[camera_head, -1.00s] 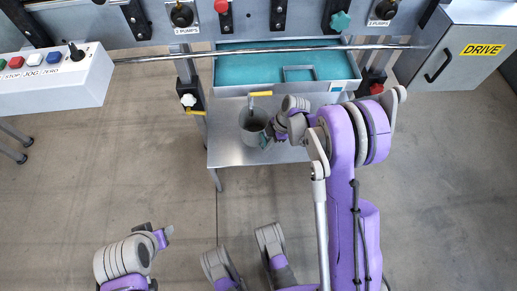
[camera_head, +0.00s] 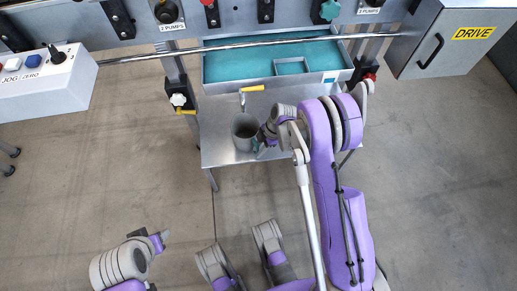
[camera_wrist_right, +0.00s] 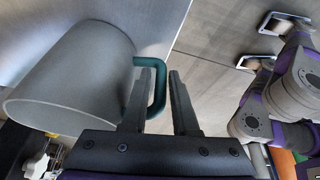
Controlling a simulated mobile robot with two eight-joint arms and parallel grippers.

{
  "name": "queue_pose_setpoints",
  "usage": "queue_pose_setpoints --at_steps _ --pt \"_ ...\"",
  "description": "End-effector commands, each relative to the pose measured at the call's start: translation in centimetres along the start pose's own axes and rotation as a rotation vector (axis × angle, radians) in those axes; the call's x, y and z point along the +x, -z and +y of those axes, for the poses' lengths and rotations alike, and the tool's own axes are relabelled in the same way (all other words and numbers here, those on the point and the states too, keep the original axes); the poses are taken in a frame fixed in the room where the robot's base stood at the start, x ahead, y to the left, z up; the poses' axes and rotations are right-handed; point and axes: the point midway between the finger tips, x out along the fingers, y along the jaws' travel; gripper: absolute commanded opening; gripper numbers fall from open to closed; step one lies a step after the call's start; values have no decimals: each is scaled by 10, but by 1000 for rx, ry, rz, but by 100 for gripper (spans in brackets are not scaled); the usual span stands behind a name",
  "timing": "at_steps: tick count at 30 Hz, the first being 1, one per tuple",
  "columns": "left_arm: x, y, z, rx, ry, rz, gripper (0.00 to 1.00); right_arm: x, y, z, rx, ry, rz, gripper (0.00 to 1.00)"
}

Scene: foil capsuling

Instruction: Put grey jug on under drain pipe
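The grey jug (camera_head: 243,134) stands upright on the metal shelf (camera_head: 218,155), just in front of and below the yellow-handled drain pipe (camera_head: 243,98). In the right wrist view the jug (camera_wrist_right: 75,80) shows large at left, with its dark green handle (camera_wrist_right: 159,85) toward my fingers. My right gripper (camera_wrist_right: 160,95) is open, its two fingers apart with the handle's outer bar between them or just ahead of their tips. In the head view my right gripper (camera_head: 263,140) is beside the jug's right side. My left gripper (camera_head: 160,238) is far from it at lower left; its fingers are too small to judge.
A teal-lined tray (camera_head: 345,76) sits above and behind the shelf. A long metal bar (camera_head: 190,51) runs across in front of the machine. The JOG/ZERO control box (camera_head: 45,85) is at left and the DRIVE box (camera_head: 430,50) at right. The floor before the shelf is clear.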

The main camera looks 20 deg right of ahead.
Motion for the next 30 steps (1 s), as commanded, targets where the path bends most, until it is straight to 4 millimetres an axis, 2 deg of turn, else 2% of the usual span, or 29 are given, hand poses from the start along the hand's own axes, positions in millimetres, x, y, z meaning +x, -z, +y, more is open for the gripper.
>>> queue_pose_setpoints --at_steps 1,3,14,17,24,30 --pt "0 0 0 0 0 0 50 0 0 0 0 0 0 38" --pt "0 0 0 0 0 0 50 0 0 0 0 0 0 47" --pt "-5 1 0 0 0 1 50 -6 2 0 0 0 0 47" --pt "-8 2 0 0 0 1 50 -20 2 0 2 -1 0 47" --pt "-23 5 0 0 0 5 50 -74 2 0 2 -2 -1 47" --pt "-32 7 0 0 0 8 50 -109 2 0 1 -1 0 47"
